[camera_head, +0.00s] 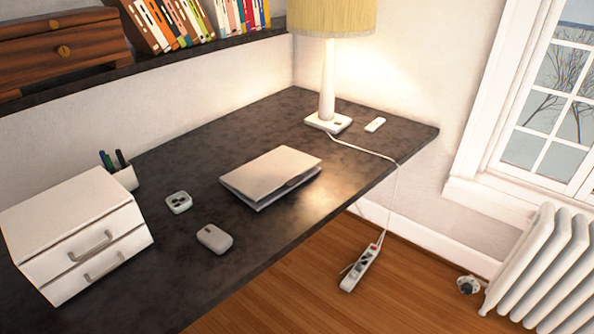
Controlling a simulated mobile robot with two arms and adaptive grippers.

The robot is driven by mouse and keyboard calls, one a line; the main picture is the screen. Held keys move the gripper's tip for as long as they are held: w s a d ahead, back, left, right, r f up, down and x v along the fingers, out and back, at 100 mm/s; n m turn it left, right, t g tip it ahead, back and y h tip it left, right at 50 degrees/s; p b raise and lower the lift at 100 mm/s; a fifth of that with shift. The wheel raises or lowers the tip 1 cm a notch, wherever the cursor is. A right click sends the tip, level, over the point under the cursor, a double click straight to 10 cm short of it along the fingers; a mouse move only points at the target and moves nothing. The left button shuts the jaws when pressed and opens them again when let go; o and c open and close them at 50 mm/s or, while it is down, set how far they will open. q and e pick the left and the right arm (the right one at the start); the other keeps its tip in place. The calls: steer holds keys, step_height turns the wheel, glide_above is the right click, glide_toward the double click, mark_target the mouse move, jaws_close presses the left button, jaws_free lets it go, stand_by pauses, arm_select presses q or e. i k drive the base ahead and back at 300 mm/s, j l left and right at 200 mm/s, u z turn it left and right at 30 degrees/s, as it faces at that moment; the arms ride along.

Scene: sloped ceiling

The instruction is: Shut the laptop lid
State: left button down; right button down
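A thin dark gap shows along the front right side, so I cannot tell whether the lid is fully flush. Neither of my grippers is in the picture, and nothing touches the laptop.
A mouse (214,239) and a small white device (178,202) lie left of the laptop. White drawers (75,228) and a pen cup (125,177) stand farther left. A lamp (328,85) stands behind; its cord hangs over the desk edge to a power strip (362,268).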

mark_target(256, 179)
steer(key=i+u, duration=0.15)
steer(key=i, duration=0.45)
steer(key=i+l+u, duration=0.2)
steer(key=i, duration=0.35)
